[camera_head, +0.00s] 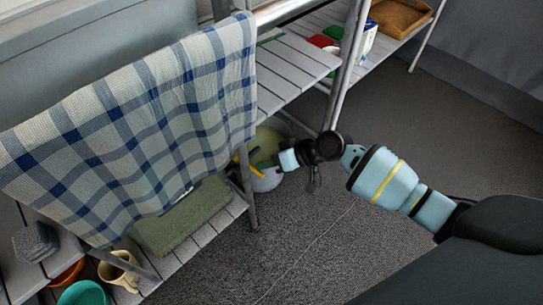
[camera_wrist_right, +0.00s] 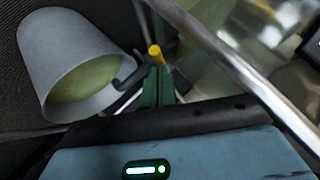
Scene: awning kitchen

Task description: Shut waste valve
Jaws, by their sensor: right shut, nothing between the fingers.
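The yellow valve handle (camera_wrist_right: 155,52) shows in the right wrist view, just beyond the tips of my right gripper (camera_wrist_right: 155,68). The gripper's green fingers are together with nothing between them. The tips are touching or very near the handle; I cannot tell which. In the head view the right gripper (camera_head: 268,163) reaches in low beside the rack leg. A small yellow part (camera_head: 256,171) shows there, partly hidden. A grey bucket-like container (camera_wrist_right: 66,48) with a greenish inside lies tilted left of the fingers in the wrist view. The valve body is not clear. My left gripper is out of view.
A checked towel (camera_head: 140,120) hangs over the left rack. Metal rack legs (camera_head: 346,70) stand close to my right arm, and a metal bar (camera_wrist_right: 240,65) crosses the wrist view at upper right. The carpet (camera_head: 310,240) in front is clear.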

